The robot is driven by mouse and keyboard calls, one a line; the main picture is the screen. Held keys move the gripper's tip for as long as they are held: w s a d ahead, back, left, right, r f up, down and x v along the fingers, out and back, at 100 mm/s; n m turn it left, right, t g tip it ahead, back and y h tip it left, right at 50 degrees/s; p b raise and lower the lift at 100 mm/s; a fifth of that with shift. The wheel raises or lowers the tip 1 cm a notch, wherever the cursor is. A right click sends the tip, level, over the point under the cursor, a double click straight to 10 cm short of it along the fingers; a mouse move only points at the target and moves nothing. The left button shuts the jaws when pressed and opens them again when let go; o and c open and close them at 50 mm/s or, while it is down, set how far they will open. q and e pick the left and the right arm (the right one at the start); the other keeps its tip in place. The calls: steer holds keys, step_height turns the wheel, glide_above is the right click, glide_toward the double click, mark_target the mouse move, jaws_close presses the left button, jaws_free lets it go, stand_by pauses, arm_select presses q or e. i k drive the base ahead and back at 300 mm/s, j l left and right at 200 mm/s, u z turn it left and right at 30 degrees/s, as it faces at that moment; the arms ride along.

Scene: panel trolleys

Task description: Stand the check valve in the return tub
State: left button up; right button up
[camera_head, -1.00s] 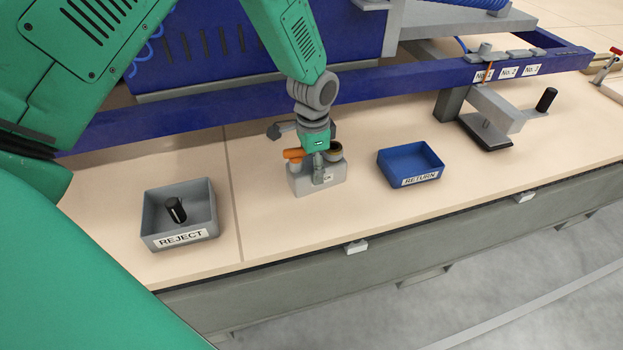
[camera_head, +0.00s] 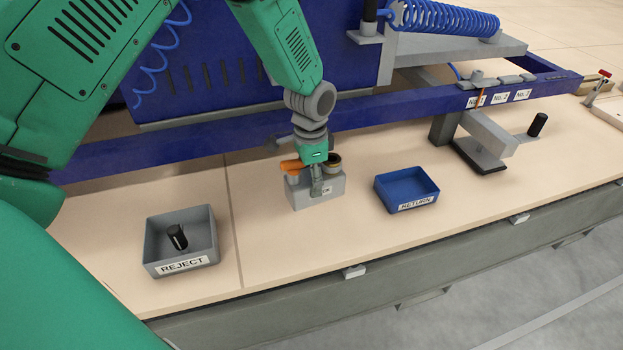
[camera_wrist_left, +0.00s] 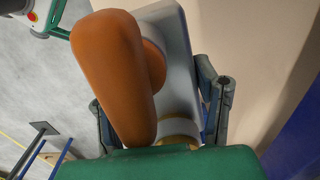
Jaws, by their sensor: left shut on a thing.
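The check valve, as I take it, is a pale grey block (camera_head: 302,195) with an orange rounded part (camera_head: 291,164) and a brass-ringed round part on top. My left gripper (camera_head: 318,185) is shut on it from above, with one finger across its near face. In the left wrist view the orange part (camera_wrist_left: 112,70) hides much of the grey body (camera_wrist_left: 180,60), and my left fingers (camera_wrist_left: 160,118) lie on either side. The valve looks upright, apparently just above the bench. The blue return tub (camera_head: 428,204) stands to its right, looking empty. My right gripper is not in view.
A grey reject tub (camera_head: 152,262) holding a black cylinder (camera_head: 177,237) stands at left. A blue trolley frame (camera_head: 390,114) runs behind, with a grey bracket and black-handled clamp (camera_head: 490,140) right of the return tub. The bench between valve and return tub is clear.

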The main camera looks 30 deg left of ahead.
mark_target(406, 193)
steer(key=i+l, duration=0.9)
